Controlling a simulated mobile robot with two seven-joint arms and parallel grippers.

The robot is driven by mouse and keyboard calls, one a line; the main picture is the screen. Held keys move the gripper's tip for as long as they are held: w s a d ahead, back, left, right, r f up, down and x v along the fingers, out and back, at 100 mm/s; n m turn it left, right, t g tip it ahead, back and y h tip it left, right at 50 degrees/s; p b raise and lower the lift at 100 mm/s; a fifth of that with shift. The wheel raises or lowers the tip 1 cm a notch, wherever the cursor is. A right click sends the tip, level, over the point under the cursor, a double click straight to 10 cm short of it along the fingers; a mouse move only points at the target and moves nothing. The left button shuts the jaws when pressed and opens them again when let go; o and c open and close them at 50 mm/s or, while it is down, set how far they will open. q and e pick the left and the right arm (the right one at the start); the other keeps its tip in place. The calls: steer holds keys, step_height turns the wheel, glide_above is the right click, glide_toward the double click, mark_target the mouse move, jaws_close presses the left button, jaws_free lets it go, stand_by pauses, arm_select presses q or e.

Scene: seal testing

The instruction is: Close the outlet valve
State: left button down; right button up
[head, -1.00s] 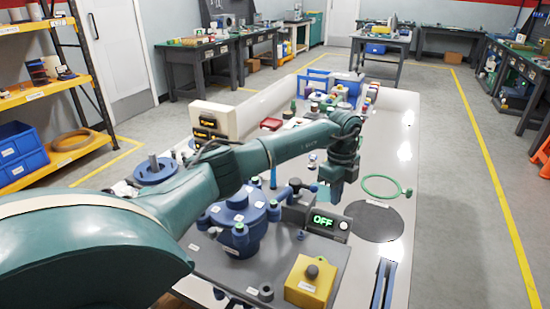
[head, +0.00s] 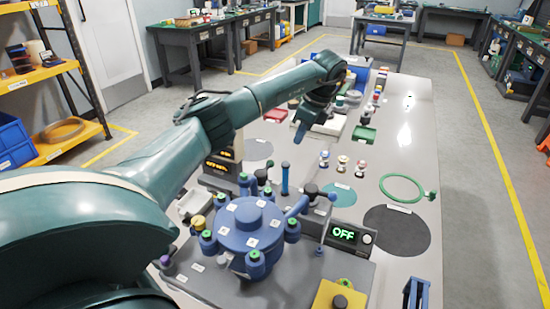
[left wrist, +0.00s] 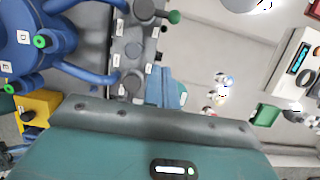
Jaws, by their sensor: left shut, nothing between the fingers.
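The blue round vessel (head: 243,224) with labelled lid and green-capped clamps stands on a grey base plate. Blue pipes leave its right side toward dark fittings (head: 311,190) beside the box reading OFF (head: 345,235). I cannot tell for certain which fitting is the outlet valve. A blue upright handle (head: 285,179) stands behind the vessel. In the left wrist view, pipes run to dark round fittings, one with a green knob (left wrist: 174,17). My left gripper (head: 299,137) is shut and empty, pointing down above the table behind the vessel; its fingers show in the left wrist view (left wrist: 168,89). My right gripper is out of view.
A yellow button box (head: 338,297) stands at the front. Small bottles (head: 342,162), a green ring (head: 402,187), a dark round mat (head: 397,231) and a green tray (head: 364,134) lie on the table. The table's right side is fairly clear.

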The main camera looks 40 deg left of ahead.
mark_target(265, 173)
arm_select(q)
steer(key=s+a+f+p, duration=0.1)
steer(key=s+a+f, duration=0.1)
steer(key=a+f, duration=0.4)
steer(key=x, duration=0.4)
steer(key=shift+d+f, duration=0.25)
steer(key=shift+d, duration=0.05)
